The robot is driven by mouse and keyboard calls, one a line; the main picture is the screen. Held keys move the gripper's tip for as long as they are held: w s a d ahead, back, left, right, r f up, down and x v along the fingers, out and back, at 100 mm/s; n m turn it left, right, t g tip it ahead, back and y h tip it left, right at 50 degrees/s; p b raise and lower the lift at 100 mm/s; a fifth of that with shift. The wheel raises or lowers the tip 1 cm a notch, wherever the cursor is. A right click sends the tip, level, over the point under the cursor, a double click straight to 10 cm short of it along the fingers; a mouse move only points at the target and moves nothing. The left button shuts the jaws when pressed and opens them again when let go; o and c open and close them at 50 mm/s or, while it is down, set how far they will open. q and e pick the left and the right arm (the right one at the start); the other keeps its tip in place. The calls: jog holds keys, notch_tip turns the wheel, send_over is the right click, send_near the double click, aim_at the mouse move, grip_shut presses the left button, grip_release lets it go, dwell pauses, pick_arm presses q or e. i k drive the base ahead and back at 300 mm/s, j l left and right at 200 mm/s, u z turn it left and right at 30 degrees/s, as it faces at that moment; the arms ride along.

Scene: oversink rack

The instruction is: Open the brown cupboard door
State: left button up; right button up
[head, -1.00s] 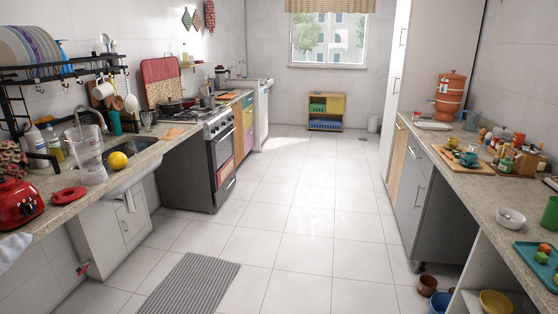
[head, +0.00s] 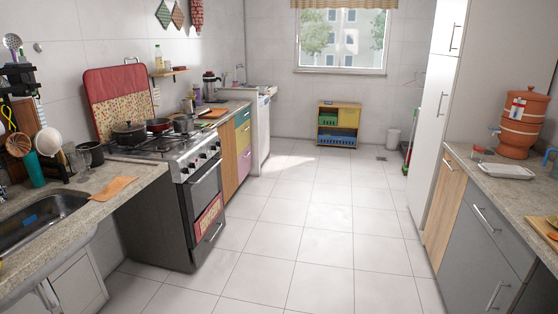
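A light-brown wooden cupboard door (head: 444,208) is in the right counter, between the tall white cabinet and the grey cupboard fronts. It looks shut, with a small metal handle (head: 448,164) near its top edge. Another brown wooden front (head: 229,160) is in the left counter beyond the stove, next to coloured drawers; it also looks shut. Neither of my grippers shows in the head view.
The tiled floor (head: 310,240) between the counters is clear. The stove (head: 190,200) stands at the left. The grey cupboard (head: 475,250) and tall white cabinet (head: 440,110) line the right. A small shelf unit (head: 338,140) stands at the back.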

aim_at(228, 151)
jog(key=i, duration=2.35)
jog(key=i+l+u, duration=0.1)
jog(key=i+u, duration=0.35)
jog(key=i+l+u, duration=0.35)
jog(key=i+u, duration=0.15)
jog(key=i+l+u, duration=0.45)
jog(key=i+l, duration=0.05)
jog(key=i, duration=0.05)
